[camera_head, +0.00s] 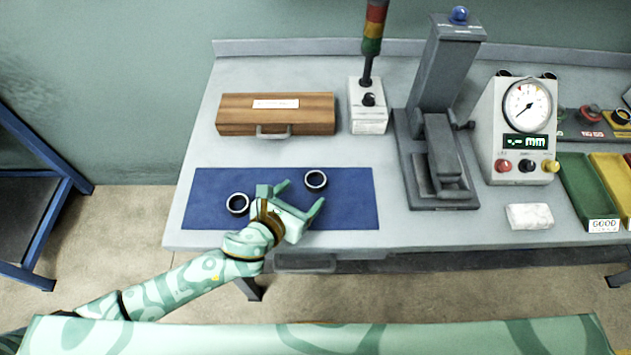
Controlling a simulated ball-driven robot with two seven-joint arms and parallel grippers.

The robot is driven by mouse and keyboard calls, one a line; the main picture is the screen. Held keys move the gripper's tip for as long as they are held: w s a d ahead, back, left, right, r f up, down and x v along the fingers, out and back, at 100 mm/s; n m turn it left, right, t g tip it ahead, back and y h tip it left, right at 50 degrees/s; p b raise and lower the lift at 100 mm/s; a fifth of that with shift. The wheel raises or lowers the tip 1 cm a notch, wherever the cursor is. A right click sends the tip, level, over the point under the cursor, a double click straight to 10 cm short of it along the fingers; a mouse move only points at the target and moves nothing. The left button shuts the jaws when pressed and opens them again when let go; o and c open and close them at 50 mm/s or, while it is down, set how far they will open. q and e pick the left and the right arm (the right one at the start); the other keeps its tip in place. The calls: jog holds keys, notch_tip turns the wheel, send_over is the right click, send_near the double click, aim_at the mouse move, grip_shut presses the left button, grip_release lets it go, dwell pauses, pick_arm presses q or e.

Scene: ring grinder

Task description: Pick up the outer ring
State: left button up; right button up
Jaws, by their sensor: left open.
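Two dark rings with pale rims lie on the blue mat (350,205). One ring (238,204) is at the left of the mat, beside my left gripper's wrist. The other ring (316,180) is farther back and to the right, just beyond my left gripper's fingertips. I cannot tell which of them is the outer ring. My left gripper (303,194) is open and empty over the middle of the mat, with its fingers pointing toward the back-right ring. My right gripper is not in view.
A wooden case (276,114) stands behind the mat. A signal light on a white box (368,106), a grey press-like stand (437,110) and a dial gauge (520,130) stand to the right. A white block (529,216) and a green tray (588,190) are farther right.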

aim_at(320, 176)
pick_arm(q)
jog(key=b+x, duration=0.1)
jog(key=x, duration=0.5)
jog(key=shift+d+r, duration=0.15)
jog(key=shift+r, duration=0.15)
jog(key=shift+c, duration=1)
jog(key=c, duration=0.9)
